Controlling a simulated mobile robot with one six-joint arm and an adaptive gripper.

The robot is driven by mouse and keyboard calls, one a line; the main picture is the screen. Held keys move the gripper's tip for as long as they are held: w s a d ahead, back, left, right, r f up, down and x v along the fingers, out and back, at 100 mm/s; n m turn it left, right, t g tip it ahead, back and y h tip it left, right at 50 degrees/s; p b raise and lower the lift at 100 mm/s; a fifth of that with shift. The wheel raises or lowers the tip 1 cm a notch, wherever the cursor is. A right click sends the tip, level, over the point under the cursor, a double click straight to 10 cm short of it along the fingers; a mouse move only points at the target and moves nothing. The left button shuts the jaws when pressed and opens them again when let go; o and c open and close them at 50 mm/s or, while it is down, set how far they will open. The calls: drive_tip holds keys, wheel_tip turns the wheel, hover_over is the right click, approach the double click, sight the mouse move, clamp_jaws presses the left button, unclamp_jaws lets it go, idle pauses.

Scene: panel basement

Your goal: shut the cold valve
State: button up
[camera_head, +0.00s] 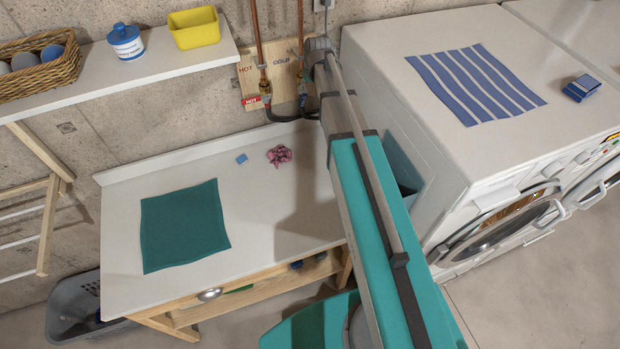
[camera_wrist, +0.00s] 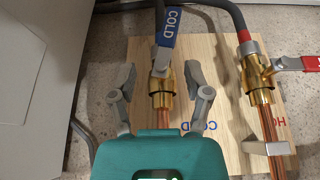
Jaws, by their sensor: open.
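The cold valve (camera_wrist: 160,80) is a brass body on a copper pipe in the wrist view. Its lever with the blue COLD sleeve (camera_wrist: 170,28) points up in the picture, roughly in line with the pipe. My gripper (camera_wrist: 160,74) is open, with one finger on each side of the valve body and lever base. Gaps show between the fingers and the brass, and nothing is held. In the head view my arm hides the cold valve and the fingertips.
The hot valve (camera_wrist: 258,78) stands close on the right, its red lever (camera_wrist: 300,64) pointing across its pipe. Both pipes run over a wooden board (camera_head: 250,75). Dark hoses lead from the valves. A white counter (camera_head: 270,210) and a washing machine (camera_head: 440,150) stand below.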

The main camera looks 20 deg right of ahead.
drive_tip(key=shift+p+v, duration=3.1)
drive_tip(key=shift+v, duration=0.5)
drive_tip(key=s+a+f+g+b, duration=0.2)
drive_tip(key=s+a+f+b, duration=0.1)
drive_tip(key=s+f+b, duration=0.8)
drive_tip(key=s+a+f+g+b, duration=0.2)
drive_tip(key=s+a+f+b, duration=0.2)
drive_tip(key=s+f+b, duration=0.7)
wheel_tip(320, 180, down, 4)
drive_tip(key=shift+r+m+b, duration=0.15)
drive_tip(key=shift+m+b, duration=0.25)
drive_tip(key=shift+b, duration=0.8)
drive_tip(key=shift+s+a, duration=0.1)
drive_tip(key=shift+s, duration=0.2)
drive_tip(key=shift+c, duration=1.2)
drive_tip(key=shift+s+a+g, duration=0.2)
drive_tip(key=shift+s+g, duration=0.1)
drive_tip(key=shift+s, duration=0.75)
drive_tip(key=c, duration=0.4)
clamp_jaws()
drive_tip(key=shift+w, duration=0.1)
